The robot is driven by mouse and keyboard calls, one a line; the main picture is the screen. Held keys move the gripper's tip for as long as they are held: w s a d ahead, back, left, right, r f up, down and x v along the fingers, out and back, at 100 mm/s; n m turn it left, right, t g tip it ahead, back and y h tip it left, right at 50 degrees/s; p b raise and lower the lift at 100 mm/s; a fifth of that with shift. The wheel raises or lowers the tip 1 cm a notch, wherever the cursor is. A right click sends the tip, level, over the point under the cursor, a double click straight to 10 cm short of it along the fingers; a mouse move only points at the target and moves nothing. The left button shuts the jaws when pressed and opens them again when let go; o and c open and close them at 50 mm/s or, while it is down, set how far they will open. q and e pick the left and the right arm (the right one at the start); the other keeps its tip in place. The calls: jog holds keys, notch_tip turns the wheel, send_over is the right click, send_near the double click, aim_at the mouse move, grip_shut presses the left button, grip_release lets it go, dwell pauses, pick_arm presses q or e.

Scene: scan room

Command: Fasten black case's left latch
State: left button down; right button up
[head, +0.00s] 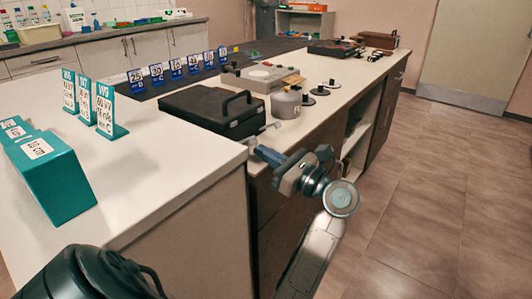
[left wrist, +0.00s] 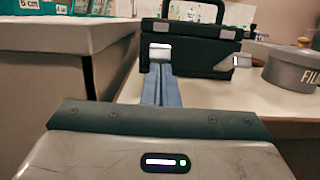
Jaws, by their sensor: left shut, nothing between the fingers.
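The black case (head: 212,110) lies on the white counter with its lid down and its handle up; it also shows in the left wrist view (left wrist: 197,58). Its left latch (left wrist: 160,52) is a pale metal plate on the front face, right at my fingertips; whether they touch it, or it is fully fastened, I cannot tell. The right latch (left wrist: 231,63) sticks out from the front. My left gripper (head: 258,149) is shut and empty, its blue fingers (left wrist: 160,70) pointing at the case's front. My right gripper is not in view.
A grey lidded pot (head: 286,103) stands right of the case, with black discs (head: 308,99) beyond. Teal sign stands (head: 110,112) and a teal block (head: 50,175) are at left. Blue number cards (head: 178,68) stand behind. The counter's front edge is close to my gripper.

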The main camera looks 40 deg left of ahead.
pick_arm(q)
jog(key=shift+r, duration=0.1)
jog(key=shift+r+h, duration=0.3)
jog(key=shift+h, duration=0.2)
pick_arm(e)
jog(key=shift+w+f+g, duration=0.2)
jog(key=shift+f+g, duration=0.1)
